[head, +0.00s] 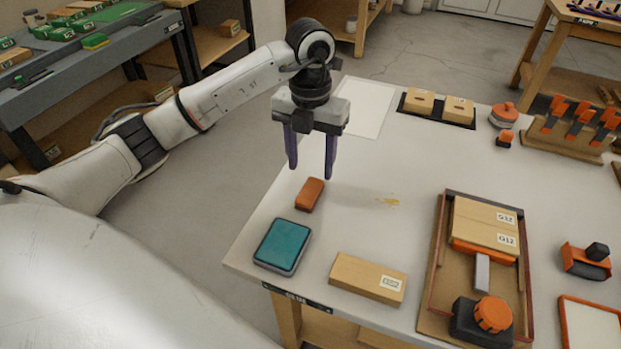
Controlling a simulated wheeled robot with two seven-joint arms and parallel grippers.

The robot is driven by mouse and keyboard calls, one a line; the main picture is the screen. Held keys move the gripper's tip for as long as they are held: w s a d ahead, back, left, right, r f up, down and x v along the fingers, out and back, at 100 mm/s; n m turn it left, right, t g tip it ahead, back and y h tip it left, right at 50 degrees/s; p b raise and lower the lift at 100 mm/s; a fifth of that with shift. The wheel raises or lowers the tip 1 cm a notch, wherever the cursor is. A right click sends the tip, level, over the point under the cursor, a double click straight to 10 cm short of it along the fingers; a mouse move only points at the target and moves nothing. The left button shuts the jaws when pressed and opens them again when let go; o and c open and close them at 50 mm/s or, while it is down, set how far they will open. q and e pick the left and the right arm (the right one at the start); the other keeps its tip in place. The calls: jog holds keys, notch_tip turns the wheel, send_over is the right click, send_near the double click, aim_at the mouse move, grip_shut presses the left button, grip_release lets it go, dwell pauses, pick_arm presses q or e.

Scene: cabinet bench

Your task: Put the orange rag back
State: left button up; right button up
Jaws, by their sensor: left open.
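The orange rag (309,194) looks like a small orange block and lies on the white table, near its left edge. My left gripper (311,172) points down above and just behind the rag, with its two dark fingers apart and nothing between them. It does not appear to touch the rag. A shallow teal-topped tray or pad (281,247) with a dark rim sits in front of the rag at the table's left corner. My right gripper is not in view.
A wooden block (368,278) with a label lies at the front edge. A wooden fixture (437,262) with labelled blocks and an orange knob stands right of it. A yellowish stain (388,202) marks the table. The middle is clear; a white sheet (366,107) lies behind.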

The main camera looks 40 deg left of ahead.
pick_arm(q)
jog(key=shift+r, duration=2.35)
